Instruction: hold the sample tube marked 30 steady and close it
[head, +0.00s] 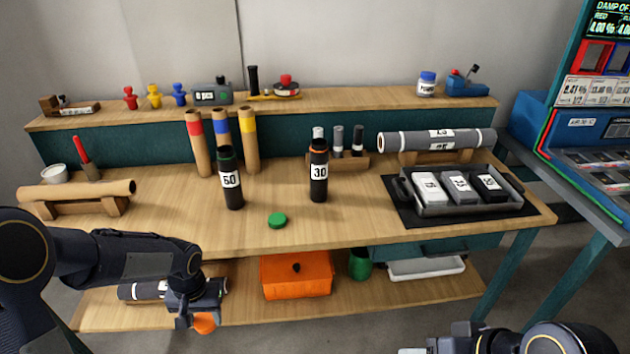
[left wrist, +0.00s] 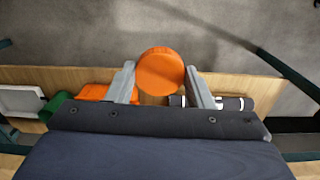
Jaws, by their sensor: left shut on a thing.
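The sample tube marked 30 (head: 319,186) is a black tube with a white label and an orange ring at its top. It stands upright on the bench, with no cap on it. My left gripper (head: 197,318) is shut on an orange cap (head: 205,324), in front of and below the bench top, left of the tube and well apart from it. In the left wrist view the orange cap (left wrist: 160,71) sits between the two grey fingers. Of my right arm, only part shows at the bottom right; its fingers are not clear.
A second black tube (head: 231,190) with a green ring stands to the left, with a green cap (head: 277,220) lying between the tubes. A small rack (head: 352,162) is behind tube 30. A grey tray (head: 424,208) is at right. An orange box (head: 297,275) sits on the lower shelf.

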